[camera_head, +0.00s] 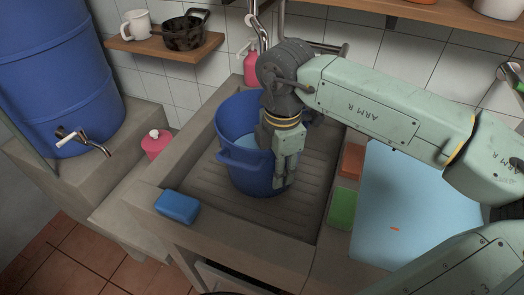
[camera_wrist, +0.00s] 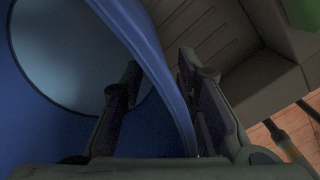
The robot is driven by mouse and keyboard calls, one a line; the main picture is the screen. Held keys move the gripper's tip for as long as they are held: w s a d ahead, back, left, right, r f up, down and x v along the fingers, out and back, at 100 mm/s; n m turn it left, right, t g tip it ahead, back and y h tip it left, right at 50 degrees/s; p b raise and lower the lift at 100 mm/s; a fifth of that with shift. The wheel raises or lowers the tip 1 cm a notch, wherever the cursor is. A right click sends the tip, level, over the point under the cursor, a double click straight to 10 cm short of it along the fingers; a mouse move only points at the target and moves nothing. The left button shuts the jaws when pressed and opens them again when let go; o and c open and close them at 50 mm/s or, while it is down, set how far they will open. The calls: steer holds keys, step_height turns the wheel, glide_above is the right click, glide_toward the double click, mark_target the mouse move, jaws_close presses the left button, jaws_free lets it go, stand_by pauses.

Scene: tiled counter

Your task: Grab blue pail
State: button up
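The blue pail (camera_head: 243,180) stands upright in the ribbed stone sink, with a lighter blue round surface visible inside it. My gripper (camera_head: 284,180) points down at the pail's right side. In the wrist view the pail's wall (camera_wrist: 150,40) runs between the two fingers of my gripper (camera_wrist: 159,62). The left finger is inside the pail and the right finger is outside. The fingers are apart, with a visible gap between the left finger and the wall. Whether the right finger touches the wall is hard to tell.
The stone sink's rim (camera_head: 150,192) surrounds the pail, with a blue sponge (camera_head: 177,207) on the front edge. Green (camera_head: 342,208) and brown (camera_head: 352,160) sponges lie to the right. A tap (camera_head: 262,28) rises behind the pail. A big blue barrel (camera_head: 60,80) stands left.

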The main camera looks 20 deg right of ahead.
jaws_close()
steer(key=shift+s, duration=0.1)
stand_by(0.9)
steer(key=shift+r, duration=0.1)
